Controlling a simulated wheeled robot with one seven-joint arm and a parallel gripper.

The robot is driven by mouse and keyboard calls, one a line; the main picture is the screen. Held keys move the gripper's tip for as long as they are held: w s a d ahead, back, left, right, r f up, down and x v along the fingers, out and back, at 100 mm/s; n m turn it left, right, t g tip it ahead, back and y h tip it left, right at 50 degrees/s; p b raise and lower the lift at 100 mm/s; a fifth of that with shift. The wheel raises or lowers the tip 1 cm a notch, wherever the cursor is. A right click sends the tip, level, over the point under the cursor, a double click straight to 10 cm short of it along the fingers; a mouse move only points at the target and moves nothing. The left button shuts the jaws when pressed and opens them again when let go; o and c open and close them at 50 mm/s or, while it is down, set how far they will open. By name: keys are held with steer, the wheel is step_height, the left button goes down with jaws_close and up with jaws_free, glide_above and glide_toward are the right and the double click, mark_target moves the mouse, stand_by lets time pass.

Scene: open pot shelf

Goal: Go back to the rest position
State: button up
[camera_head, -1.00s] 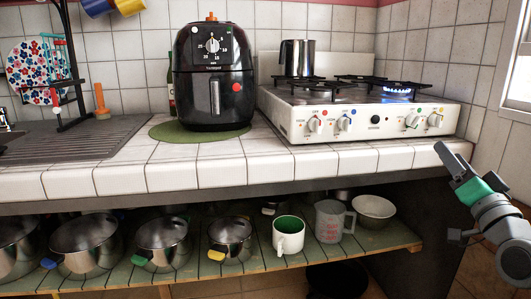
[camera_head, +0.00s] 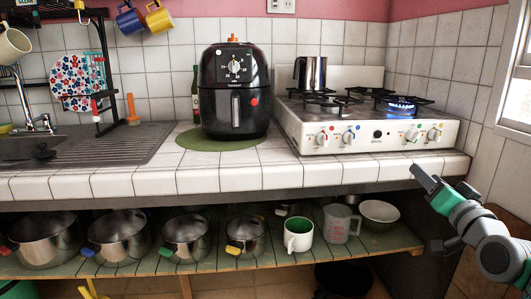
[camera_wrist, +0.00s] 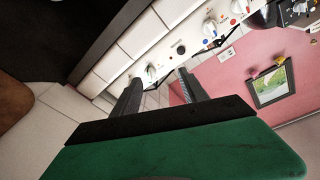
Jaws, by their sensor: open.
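My gripper (camera_head: 428,181) is at the right in the head view, in front of the counter's right end, with a green body and dark fingers. In the wrist view my gripper (camera_wrist: 157,92) shows two dark fingers apart, with nothing between them. It is clear of the counter and holds nothing. The stove's knobs (camera_wrist: 180,48) and the white tiled counter edge (camera_wrist: 103,65) lie beyond the fingers.
A white stove (camera_head: 375,137) has one burner lit (camera_head: 402,106) and a metal pot (camera_head: 310,72). A black air fryer (camera_head: 235,100) stands on a green mat (camera_head: 190,140). The open shelf (camera_head: 250,264) below holds several pots, a white mug (camera_head: 298,234), a measuring cup (camera_head: 337,222) and a bowl (camera_head: 380,214).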

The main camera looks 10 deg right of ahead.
steer(key=a+r+n+g+y+p, duration=0.15)
steer(key=a+g+p, duration=0.25)
steer(key=a+p, duration=0.6)
steer(key=a+r+n+g+y+p, duration=0.1)
steer(key=a+n+g+p, duration=0.3)
steer(key=a+p, duration=0.6)
steer(key=s+a+r+g+p, duration=0.1)
steer(key=s+a+g+p, duration=0.3)
steer(key=s+p, duration=0.2)
steer(key=s+a+r+n+g+p, duration=0.1)
steer(key=s+a+g+p, duration=0.2)
steer(key=s+p, duration=0.4)
steer(key=s+a+h, duration=0.1)
steer(key=s, duration=0.2)
steer(key=shift+s+g, duration=0.15)
steer(key=shift+g, duration=0.25)
steer(key=shift+a, duration=0.1)
